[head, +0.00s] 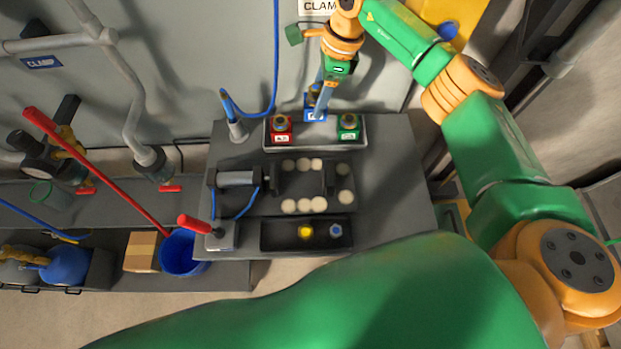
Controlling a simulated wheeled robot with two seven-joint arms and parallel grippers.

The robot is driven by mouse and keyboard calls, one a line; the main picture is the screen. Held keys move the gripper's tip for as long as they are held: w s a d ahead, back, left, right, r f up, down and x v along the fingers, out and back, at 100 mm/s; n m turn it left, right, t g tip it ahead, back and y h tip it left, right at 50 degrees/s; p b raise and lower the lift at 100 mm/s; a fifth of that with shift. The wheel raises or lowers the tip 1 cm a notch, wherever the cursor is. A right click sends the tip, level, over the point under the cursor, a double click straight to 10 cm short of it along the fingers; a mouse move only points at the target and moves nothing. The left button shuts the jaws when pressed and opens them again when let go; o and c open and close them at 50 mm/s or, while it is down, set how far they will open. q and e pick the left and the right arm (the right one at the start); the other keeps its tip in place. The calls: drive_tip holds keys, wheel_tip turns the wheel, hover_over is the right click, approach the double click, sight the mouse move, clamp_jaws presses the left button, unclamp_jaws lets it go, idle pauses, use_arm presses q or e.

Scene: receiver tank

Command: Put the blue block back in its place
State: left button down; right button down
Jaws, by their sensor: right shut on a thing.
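The blue block (315,114) is at the back edge of a light-rimmed tray (315,143), between the red block (281,130) and the green block (348,127). My right gripper (319,96) comes down from above and is shut on the blue block's top. The gripper partly covers the block, and I cannot tell whether the block touches the tray or hangs just above it. The red and green blocks stand upright in the tray, each with a round top fitting. My left gripper is not in view.
In front of the tray are a clamp fixture (238,179) with pale discs and a dark tray (278,236) holding a yellow and a blue piece. A blue hose (274,60) hangs left of my right gripper.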

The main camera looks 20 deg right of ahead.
drive_tip(key=shift+s+d+f+b+x, duration=0.1)
drive_tip(key=shift+d+b+x, duration=0.2)
drive_tip(key=shift+b+x, duration=0.85)
drive_tip(key=shift+s+d+f+b+x, duration=0.1)
drive_tip(key=shift+d+b+x, duration=0.2)
drive_tip(key=shift+b+x, duration=0.8)
drive_tip(key=shift+s+d+b+x, duration=0.1)
drive_tip(key=shift+d+b+x, duration=0.15)
drive_tip(key=shift+b+x, duration=0.9)
drive_tip(key=shift+c, duration=0.2)
unclamp_jaws()
drive_tip(key=shift+a+f+p, duration=0.1)
drive_tip(key=shift+f+p, duration=0.25)
drive_tip(key=shift+p, duration=0.2)
drive_tip(key=p+v, duration=0.2)
drive_tip(key=v, duration=0.1)
drive_tip(key=a+p+v, duration=0.1)
drive_tip(key=p+v, duration=0.2)
drive_tip(key=a+p+v, duration=0.1)
drive_tip(key=p+v, duration=0.2)
drive_tip(key=v, duration=0.1)
drive_tip(key=shift+w+a+r, duration=0.15)
drive_tip(key=shift+w+r, duration=0.15)
drive_tip(key=shift+w, duration=0.05)
drive_tip(key=shift+f, duration=0.1)
